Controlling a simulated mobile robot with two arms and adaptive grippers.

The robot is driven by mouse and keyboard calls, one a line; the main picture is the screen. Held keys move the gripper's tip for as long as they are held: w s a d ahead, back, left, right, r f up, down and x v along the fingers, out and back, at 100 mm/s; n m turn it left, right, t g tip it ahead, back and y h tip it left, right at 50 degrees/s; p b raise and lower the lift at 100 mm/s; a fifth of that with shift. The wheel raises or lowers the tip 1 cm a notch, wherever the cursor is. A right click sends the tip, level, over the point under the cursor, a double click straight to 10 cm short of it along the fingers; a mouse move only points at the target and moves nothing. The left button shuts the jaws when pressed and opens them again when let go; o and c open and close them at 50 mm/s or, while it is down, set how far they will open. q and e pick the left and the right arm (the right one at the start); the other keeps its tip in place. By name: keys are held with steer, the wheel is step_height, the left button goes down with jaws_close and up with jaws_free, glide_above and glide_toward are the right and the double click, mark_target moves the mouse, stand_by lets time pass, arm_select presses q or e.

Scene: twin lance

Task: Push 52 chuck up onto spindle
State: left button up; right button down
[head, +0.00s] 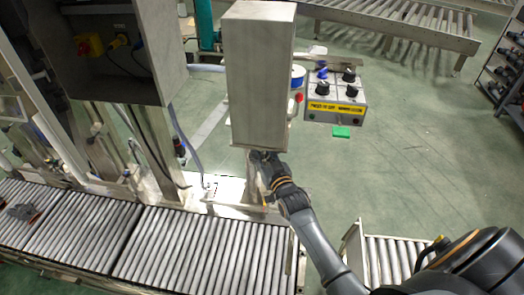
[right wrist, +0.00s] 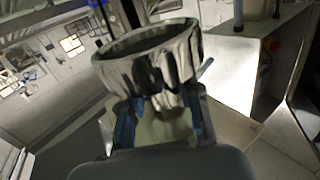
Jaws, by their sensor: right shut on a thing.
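A shiny fluted metal chuck (right wrist: 150,62) with a dark open top fills the middle of the right wrist view. My right gripper (right wrist: 162,125) is shut on it, one finger on each side, with the open ring facing up and away from the palm. In the head view my right gripper (head: 262,160) is just under the lower edge of a tall grey metal housing (head: 260,75). The chuck cannot be made out there. No spindle can be made out in either view. My left gripper is not in view.
A control box (head: 335,100) with black knobs and a yellow label stands right of the housing. A roller conveyor (head: 200,250) runs along the lower left, and a shorter one (head: 390,262) is at the lower right. Green floor (head: 420,130) is open on the right.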

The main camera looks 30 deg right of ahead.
steer(key=shift+r+p, duration=0.7)
steer(key=shift+r, duration=0.25)
steer(key=c, duration=0.9)
jaws_free()
steer(key=shift+f, duration=0.1)
steer(key=shift+o, duration=0.2)
steer(key=shift+f, duration=0.25)
steer(key=s+a, duration=0.1)
steer(key=s, duration=1.1)
steer(key=shift+r, duration=0.2)
